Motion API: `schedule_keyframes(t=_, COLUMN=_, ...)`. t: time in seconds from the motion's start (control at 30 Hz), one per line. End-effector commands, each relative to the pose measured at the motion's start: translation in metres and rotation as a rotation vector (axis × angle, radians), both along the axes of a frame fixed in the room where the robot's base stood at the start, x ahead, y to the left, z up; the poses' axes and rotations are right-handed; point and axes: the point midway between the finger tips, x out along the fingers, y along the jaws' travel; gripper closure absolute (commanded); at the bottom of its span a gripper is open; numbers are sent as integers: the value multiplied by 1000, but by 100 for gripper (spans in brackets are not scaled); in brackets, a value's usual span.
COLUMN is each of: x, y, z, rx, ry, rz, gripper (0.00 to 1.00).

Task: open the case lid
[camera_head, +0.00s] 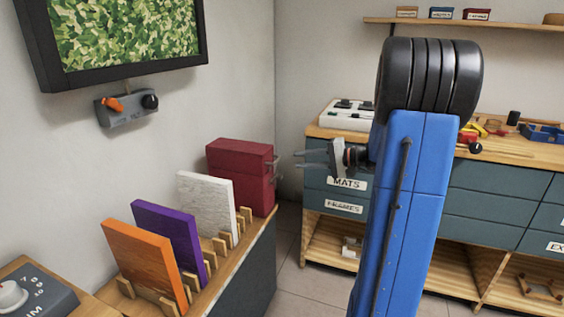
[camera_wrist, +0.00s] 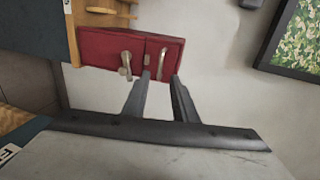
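The dark red case (camera_head: 240,188) stands at the far end of the low shelf unit, with a seam between its body and its lid (camera_head: 240,158). The lid looks closed. Metal hardware shows on its front. In the wrist view, the case body (camera_wrist: 98,46) is left of the seam and the lid (camera_wrist: 178,50) right of it. A bent metal latch (camera_wrist: 126,66) and a metal handle (camera_wrist: 163,58) show there. My gripper (camera_head: 299,159) is to the right of the case, apart from it, fingers pointing at its front. In the wrist view the fingers (camera_wrist: 160,78) are spread and empty.
A wooden rack holds orange (camera_head: 148,265), purple (camera_head: 170,240) and white (camera_head: 206,207) panels left of the case. A grey control box (camera_head: 127,108) hangs on the wall under a framed green picture (camera_head: 125,35). A workbench (camera_head: 500,150) stands behind my arm.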

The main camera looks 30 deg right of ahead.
Motion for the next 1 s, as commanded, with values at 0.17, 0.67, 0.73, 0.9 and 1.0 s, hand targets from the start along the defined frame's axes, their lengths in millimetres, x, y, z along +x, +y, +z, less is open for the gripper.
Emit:
schedule_keyframes(t=0.17, x=23, y=19, z=-7, rx=0, ry=0, rz=3, gripper=74)
schedule_keyframes(t=0.67, x=63, y=49, z=-17, rx=1, ry=0, rz=0, gripper=74)
schedule_keyframes(t=0.73, x=64, y=50, z=-18, rx=1, ry=0, rz=0, gripper=74)
schedule_keyframes(t=0.9, x=65, y=50, z=-18, rx=0, ry=0, rz=0, gripper=74)
schedule_keyframes(t=1.0, x=65, y=50, z=-18, rx=0, ry=0, rz=0, gripper=84)
